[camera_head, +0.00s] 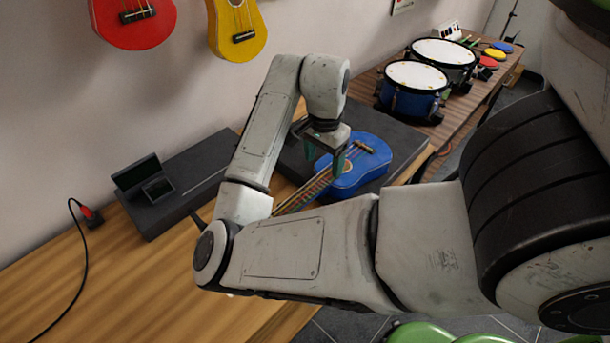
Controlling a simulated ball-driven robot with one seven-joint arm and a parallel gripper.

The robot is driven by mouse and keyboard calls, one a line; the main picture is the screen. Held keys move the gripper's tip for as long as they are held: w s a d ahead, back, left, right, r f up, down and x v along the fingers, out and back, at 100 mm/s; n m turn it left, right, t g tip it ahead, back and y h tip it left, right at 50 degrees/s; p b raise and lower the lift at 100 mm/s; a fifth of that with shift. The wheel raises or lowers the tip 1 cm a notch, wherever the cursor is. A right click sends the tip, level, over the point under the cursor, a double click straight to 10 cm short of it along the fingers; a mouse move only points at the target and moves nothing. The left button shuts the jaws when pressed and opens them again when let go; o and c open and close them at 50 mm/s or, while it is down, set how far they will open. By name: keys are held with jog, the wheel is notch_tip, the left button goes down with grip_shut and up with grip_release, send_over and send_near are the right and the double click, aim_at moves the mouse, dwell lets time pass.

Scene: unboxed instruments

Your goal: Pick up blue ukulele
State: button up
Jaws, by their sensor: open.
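The blue ukulele (369,163) lies on a dark grey slab (397,133) on the wooden table. Its body is toward the right and its neck runs down to the left, partly hidden behind my arm. My gripper (330,172) points down over the ukulele, around where the neck meets the body. It is open, with teal fingers. I cannot tell whether the fingers touch the ukulele or hang just above it.
A red ukulele (133,22) and a yellow ukulele (237,28) hang on the wall. A dark case (180,180) with a small upright panel lies left of my arm. A black cable with a red plug (88,213) is at far left. Drums (411,87) stand at the back right.

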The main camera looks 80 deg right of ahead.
aim_at(314, 187)
jog(key=shift+w+a, duration=0.5)
jog(key=shift+a, duration=0.05)
jog(key=shift+w+a+f+y, duration=0.15)
jog(key=shift+a+f+y, duration=0.05)
jog(key=shift+f+y, duration=0.15)
notch_tip(314, 187, down, 4)
jog(key=shift+w+f+b, duration=0.1)
jog(key=shift+f+b, duration=0.1)
jog(key=shift+b, duration=0.2)
jog(key=shift+w+d+f, duration=0.1)
jog(key=shift+f, duration=1.35)
jog(key=shift+w+d+f, duration=0.1)
jog(key=shift+f, duration=1.35)
jog(key=c, duration=1.1)
